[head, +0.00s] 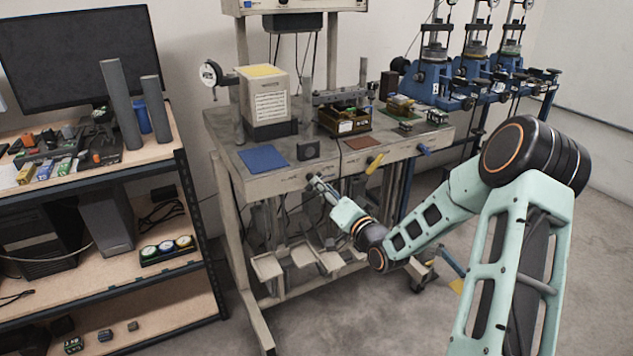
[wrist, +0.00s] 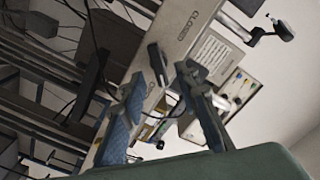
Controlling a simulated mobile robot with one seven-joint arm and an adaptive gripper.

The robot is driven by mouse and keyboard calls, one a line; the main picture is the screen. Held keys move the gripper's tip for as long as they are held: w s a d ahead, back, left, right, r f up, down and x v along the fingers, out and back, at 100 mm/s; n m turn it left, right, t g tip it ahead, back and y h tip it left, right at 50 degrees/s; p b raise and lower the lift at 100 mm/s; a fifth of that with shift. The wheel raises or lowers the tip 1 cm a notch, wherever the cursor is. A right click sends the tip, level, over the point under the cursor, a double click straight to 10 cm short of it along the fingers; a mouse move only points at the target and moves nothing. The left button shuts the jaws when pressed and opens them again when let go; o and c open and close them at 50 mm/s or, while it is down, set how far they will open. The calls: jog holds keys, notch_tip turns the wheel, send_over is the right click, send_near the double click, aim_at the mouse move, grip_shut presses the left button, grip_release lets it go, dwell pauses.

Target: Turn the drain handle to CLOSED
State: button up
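A dark lever handle (wrist: 157,63) shows in the wrist view on the pale front panel (wrist: 172,47). In the head view my gripper (head: 316,182) is at the bench's front panel (head: 290,182), below the blue mat. A yellow handle (head: 375,162) and a blue handle (head: 424,150) are farther right.
The bench top holds a blue mat (head: 263,158), a pale box (head: 265,95) and small devices. A shelf unit (head: 165,150) stands at the left. Blue presses (head: 430,80) stand at the back right. Bench legs and trays lie below my gripper.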

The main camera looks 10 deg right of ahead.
jog(key=shift+x, duration=2.3)
grip_shut()
